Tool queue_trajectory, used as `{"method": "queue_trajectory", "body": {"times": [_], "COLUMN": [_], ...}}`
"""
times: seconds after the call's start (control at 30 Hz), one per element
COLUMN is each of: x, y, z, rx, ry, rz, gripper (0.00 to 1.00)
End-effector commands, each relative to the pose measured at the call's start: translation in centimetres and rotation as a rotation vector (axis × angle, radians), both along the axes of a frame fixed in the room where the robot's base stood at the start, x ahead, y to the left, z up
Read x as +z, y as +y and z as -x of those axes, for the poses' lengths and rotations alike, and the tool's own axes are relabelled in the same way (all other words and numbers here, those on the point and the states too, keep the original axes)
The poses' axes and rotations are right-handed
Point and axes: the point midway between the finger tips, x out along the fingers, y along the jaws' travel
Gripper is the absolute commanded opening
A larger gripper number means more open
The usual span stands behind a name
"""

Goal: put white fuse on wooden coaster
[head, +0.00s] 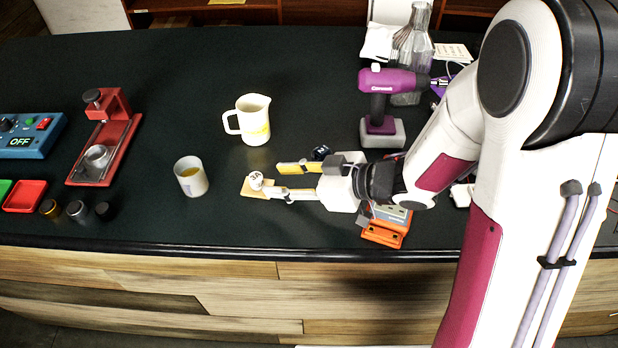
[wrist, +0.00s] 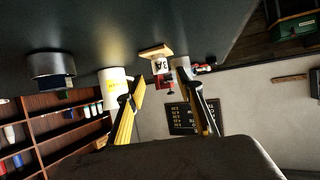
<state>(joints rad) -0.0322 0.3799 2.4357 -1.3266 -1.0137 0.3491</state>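The white fuse (head: 256,180), marked "3A", sits on the small wooden coaster (head: 246,191). My gripper (head: 275,180) is open, its yellow-sided fingers spread just to the right of the fuse, with the lower fingertip close to the coaster's edge. In the wrist view, which is upside down, the fuse (wrist: 160,67) rests against the coaster (wrist: 154,51). It lies beyond and between the open fingertips of the gripper (wrist: 163,84), with nothing held between them.
A white cup (head: 191,178) stands left of the coaster and a white jug (head: 251,122) behind it. A purple drill (head: 383,100) stands behind my gripper. An orange device (head: 386,232) lies below my wrist. A red press (head: 110,140) is at left.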

Motion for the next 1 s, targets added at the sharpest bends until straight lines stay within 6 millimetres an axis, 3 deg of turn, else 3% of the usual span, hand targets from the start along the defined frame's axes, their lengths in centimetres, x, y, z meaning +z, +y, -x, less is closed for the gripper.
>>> {"method": "queue_trajectory", "body": {"times": [0.5, 1.0], "x": [2.3, 2.7], "y": [-4.4, -5.2], "z": [1.7, 2.1], "rx": [-0.003, 0.000], "ry": [0.000, 0.000], "rz": [0.000, 0.001], "gripper": [0.36, 0.36]}}
